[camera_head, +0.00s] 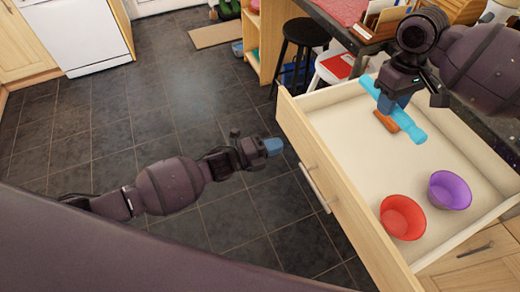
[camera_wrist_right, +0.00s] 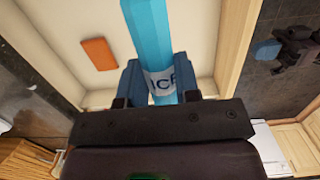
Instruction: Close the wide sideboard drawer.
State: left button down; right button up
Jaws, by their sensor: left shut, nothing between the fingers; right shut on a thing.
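The wide drawer (camera_head: 337,192) stands pulled out, with a bar handle (camera_head: 315,188) on its wooden front. My right gripper (camera_head: 391,103) is over the drawer's far part, shut on a light blue, bar-shaped object (camera_head: 408,122). The same object, with lettering, fills the middle of the right wrist view (camera_wrist_right: 148,35) between the blue fingers. Whether it touches the drawer floor I cannot tell. My left gripper (camera_head: 273,147) is shut and empty, left of the drawer front, apart from the handle.
Inside the drawer are a red bowl (camera_head: 402,217), a purple bowl (camera_head: 449,190) and a flat orange block (camera_head: 386,121), partly hidden by the blue object. A black stool (camera_head: 306,33) and a white stool (camera_head: 335,66) stand beyond the drawer. The dark tiled floor (camera_head: 170,100) at left is clear.

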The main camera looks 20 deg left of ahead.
aim_at(300, 137)
pick_arm(q)
jog(key=x, duration=0.5)
jog(key=shift+w+d, duration=0.1)
jog(key=shift+d, duration=0.05)
dwell(0.3)
